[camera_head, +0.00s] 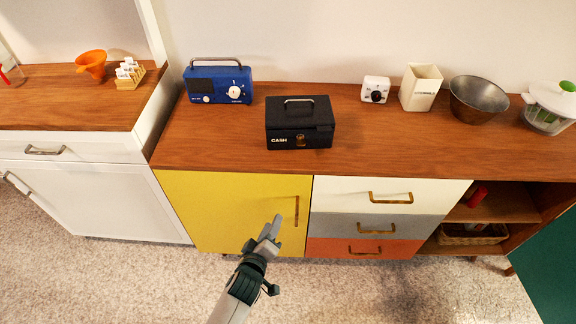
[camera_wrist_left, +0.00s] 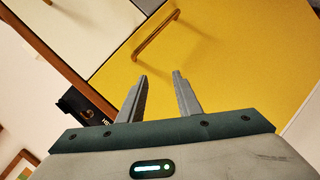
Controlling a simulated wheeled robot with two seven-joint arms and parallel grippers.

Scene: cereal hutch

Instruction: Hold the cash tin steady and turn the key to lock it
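The black cash tin (camera_head: 285,130) stands upright with its lid down on the wooden counter, its CASH label facing me and its handle on top. A small brass key or lock (camera_head: 300,139) shows on its front; how it is turned is too small to tell. Part of the tin also shows at the left of the left wrist view (camera_wrist_left: 74,102). My left gripper (camera_head: 274,222) is in front of the yellow door, below the counter edge and well apart from the tin. Its fingers (camera_wrist_left: 160,78) are spread with nothing between them. My right gripper is not in view.
A blue radio (camera_head: 217,85) stands left of the tin. A white timer (camera_head: 375,89), a cream container (camera_head: 420,88), a metal bowl (camera_head: 478,98) and a salad spinner (camera_head: 549,108) stand to the right. The yellow door's handle (camera_head: 296,211) is close to my left gripper. Counter beside the tin is clear.

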